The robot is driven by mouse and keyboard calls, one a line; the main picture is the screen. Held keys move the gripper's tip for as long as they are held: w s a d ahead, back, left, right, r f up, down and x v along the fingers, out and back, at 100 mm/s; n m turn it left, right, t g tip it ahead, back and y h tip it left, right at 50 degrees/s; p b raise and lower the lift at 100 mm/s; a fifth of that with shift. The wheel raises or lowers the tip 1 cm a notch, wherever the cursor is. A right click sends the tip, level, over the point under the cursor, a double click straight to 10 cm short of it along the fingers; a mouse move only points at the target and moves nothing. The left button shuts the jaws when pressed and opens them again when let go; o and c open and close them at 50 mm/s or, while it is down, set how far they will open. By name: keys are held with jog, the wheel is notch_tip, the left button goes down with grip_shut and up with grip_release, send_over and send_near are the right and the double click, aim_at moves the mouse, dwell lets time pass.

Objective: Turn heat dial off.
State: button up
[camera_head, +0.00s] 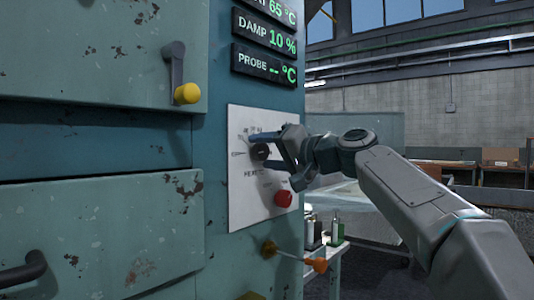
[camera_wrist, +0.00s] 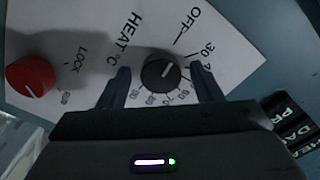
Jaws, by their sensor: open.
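The heat dial is a small black round knob (camera_wrist: 160,73) with a white pointer line, on a white panel marked HEAT °C, OFF and several numbers. In the head view the dial (camera_head: 260,151) sits on the panel on the teal machine front. My gripper (camera_wrist: 162,84) is open, with one finger on each side of the dial. A gap shows between each finger and the knob in the wrist view. In the head view my gripper (camera_head: 279,148) reaches the panel from the right. The pointer line is small; it does not appear to point at OFF.
A red knob (camera_wrist: 30,76) marked LOCK is on the same panel; it also shows in the head view (camera_head: 284,199). A yellow-tipped handle (camera_head: 187,93) juts out at upper left. Displays (camera_head: 265,64) hang above the panel. An orange-tipped lever (camera_head: 318,265) sticks out below.

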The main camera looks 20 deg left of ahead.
jog(key=b+v, duration=0.2)
jog(key=v, duration=1.1)
jog(key=shift+s+d, duration=0.2)
jog(key=shift+d, duration=0.15)
jog(key=shift+p, duration=0.3)
jog(key=s+d+f+m+h+p, duration=0.45)
jog(key=d+f+h+p, duration=0.45)
jog(key=p, duration=0.8)
jog(key=s+d+f+g+h+p, duration=0.2)
jog(key=s+d+f+h+p, duration=0.1)
jog(key=s+d+p, duration=0.3)
jog(key=s+d+f+g+h+p, duration=0.2)
jog(key=s+d+f+h+p, duration=0.2)
jog(key=s, duration=0.7)
notch_tip(320, 180, down, 2)
jog(key=d+n+p, duration=0.1)
jog(key=d+p, duration=0.1)
jog(key=p, duration=0.1)
jog(key=shift+d+h+p, duration=0.3)
jog(key=shift+d+p, duration=0.05)
jog(key=shift+d, duration=0.05)
